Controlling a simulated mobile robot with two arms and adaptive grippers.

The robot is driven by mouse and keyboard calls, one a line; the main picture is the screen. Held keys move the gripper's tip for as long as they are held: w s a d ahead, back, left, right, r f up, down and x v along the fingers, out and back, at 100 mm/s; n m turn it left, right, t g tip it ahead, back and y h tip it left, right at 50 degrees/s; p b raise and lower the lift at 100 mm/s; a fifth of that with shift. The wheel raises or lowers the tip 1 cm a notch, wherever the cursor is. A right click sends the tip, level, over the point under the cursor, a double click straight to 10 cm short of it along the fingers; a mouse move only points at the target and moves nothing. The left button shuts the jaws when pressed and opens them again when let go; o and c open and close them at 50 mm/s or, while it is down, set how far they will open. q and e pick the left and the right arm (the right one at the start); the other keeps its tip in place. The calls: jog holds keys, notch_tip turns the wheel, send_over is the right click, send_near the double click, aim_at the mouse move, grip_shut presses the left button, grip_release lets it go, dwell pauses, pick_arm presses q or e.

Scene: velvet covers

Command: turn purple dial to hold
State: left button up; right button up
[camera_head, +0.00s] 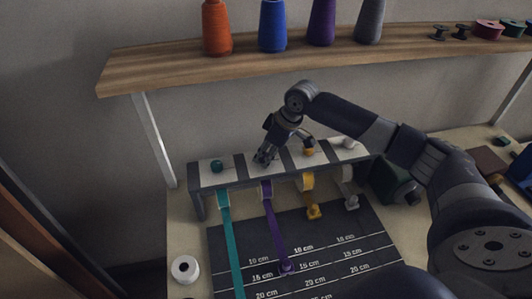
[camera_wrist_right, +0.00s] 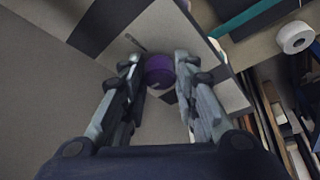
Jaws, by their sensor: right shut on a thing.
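The purple dial (camera_wrist_right: 160,72) shows between the fingertips of my right gripper (camera_wrist_right: 158,68) in the right wrist view. In the head view my right gripper (camera_head: 266,157) reaches down onto the top of the striped dispenser rack (camera_head: 237,174), above the purple ribbon (camera_head: 273,222), and is shut on the dial. The gripper hides the dial there, and I cannot read which mark it points to. My left gripper is not in view.
On the rack, a teal dial (camera_head: 217,166) sits to the left, and a yellow dial (camera_head: 308,151) and white dial (camera_head: 348,143) to the right. A dark measuring mat (camera_head: 330,245) lies in front. A wooden shelf (camera_head: 150,66) with spools overhangs behind. A white roll (camera_head: 185,269) is at front left.

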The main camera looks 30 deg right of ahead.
jog(key=m+p, duration=0.1)
jog(key=p, duration=0.1)
jog(key=m+h+p, duration=0.1)
jog(key=m+p, duration=0.1)
jog(key=p, duration=0.1)
jog(key=m+p, duration=0.2)
jog(key=shift+s+a+r+t+h, duration=0.15)
jog(key=shift+a+r+t+h, duration=0.05)
jog(key=shift+r+t+h, duration=0.1)
jog(key=shift+f+m+h+p, duration=0.15)
jog(key=shift+m+h+p, duration=0.15)
jog(key=shift+m+p, duration=0.55)
jog(key=shift+a+f+m+h, duration=0.15)
jog(key=shift+m+h, duration=0.25)
jog(key=shift+m, duration=0.55)
jog(key=m+h, duration=0.1)
jog(key=m, duration=0.1)
jog(key=shift+a+m, duration=0.1)
jog(key=shift+m, duration=0.3)
jog(key=m+h, duration=0.1)
jog(key=m, duration=0.3)
jog(key=shift+a+g, duration=0.1)
jog(key=shift+g, duration=0.3)
jog(key=shift+w+m+g+h, duration=0.25)
jog(key=shift+m+h, duration=0.25)
jog(key=shift+m, duration=0.7)
jog(key=o, duration=1.1)
jog(key=shift+c, duration=0.2)
